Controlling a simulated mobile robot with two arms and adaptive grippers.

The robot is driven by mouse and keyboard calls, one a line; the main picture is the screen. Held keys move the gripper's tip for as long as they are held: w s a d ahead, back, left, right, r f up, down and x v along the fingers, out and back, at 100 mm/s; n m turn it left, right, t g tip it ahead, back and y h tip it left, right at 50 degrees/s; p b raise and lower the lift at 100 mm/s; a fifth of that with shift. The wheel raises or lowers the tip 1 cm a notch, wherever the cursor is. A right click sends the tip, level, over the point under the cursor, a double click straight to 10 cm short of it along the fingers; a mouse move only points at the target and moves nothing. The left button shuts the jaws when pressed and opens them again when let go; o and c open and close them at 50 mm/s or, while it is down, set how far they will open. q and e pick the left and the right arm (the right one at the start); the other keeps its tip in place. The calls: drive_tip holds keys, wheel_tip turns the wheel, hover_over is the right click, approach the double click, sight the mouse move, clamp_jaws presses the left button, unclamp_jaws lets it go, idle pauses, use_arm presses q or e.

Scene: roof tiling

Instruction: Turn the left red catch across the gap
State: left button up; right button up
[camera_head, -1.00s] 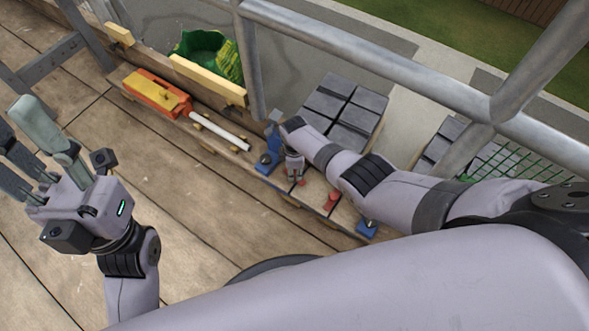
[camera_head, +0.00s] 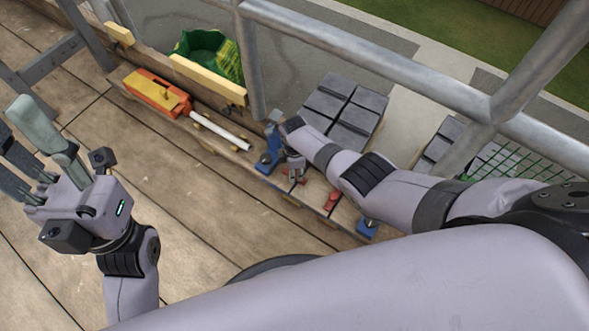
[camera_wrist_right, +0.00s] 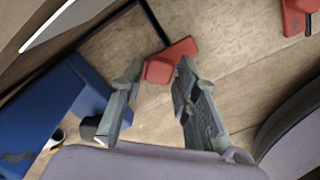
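The left red catch (camera_wrist_right: 160,70) lies on the wooden boards in the right wrist view, its arm pointing up and right past the end of a dark gap line (camera_wrist_right: 154,22). My right gripper (camera_wrist_right: 160,66) has one fingertip on each side of the catch's block and looks closed on it. In the head view the right gripper (camera_head: 293,174) hides part of this catch, and red shows beside its fingers. A second red catch (camera_wrist_right: 299,18) sits apart; it also shows in the head view (camera_head: 332,200). My left gripper (camera_head: 35,150) is open and empty, over the deck.
A blue block (camera_wrist_right: 50,110) stands close beside the right gripper, and another blue part (camera_head: 366,227) is farther right. An orange tool (camera_head: 155,92) with a white tube (camera_head: 220,132) lies to the left. Metal rails (camera_head: 360,62) cross behind.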

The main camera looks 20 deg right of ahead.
drive_tip(key=o, duration=0.3)
drive_tip(key=shift+d, duration=0.1)
drive_tip(key=shift+w+r, duration=0.1)
drive_tip(key=shift+r, duration=0.3)
wheel_tip(320, 180, up, 11)
drive_tip(key=shift+r, duration=0.15)
idle(0.6)
